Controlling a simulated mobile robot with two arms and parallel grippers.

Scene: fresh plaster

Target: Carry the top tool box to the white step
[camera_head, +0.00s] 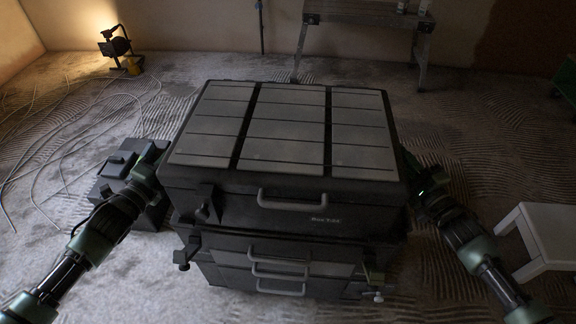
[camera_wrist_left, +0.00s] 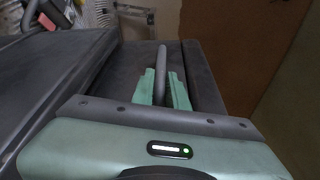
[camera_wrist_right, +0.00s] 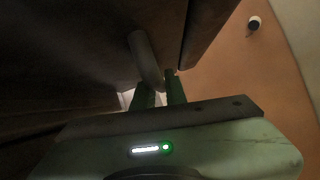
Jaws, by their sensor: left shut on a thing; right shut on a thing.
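The top tool box (camera_head: 285,130) is a wide black case with grey lid panels and a front handle, level on a stack of black boxes (camera_head: 285,268). I cannot tell whether a small gap lies under it. My left gripper (camera_head: 153,163) is at its left side; in the left wrist view its green fingers (camera_wrist_left: 164,90) are shut on a grey side handle (camera_wrist_left: 161,62). My right gripper (camera_head: 424,186) is at its right side; in the right wrist view its fingers (camera_wrist_right: 160,92) are shut on the other side handle (camera_wrist_right: 145,58). The white step (camera_head: 548,232) stands at the right, partly out of frame.
A smaller black case (camera_head: 125,172) sits on the floor left of the stack. A lit work lamp (camera_head: 120,48) and loose cables (camera_head: 45,130) lie far left. A metal trestle (camera_head: 370,18) stands behind. Bare ridged floor (camera_head: 470,130) lies right of the stack.

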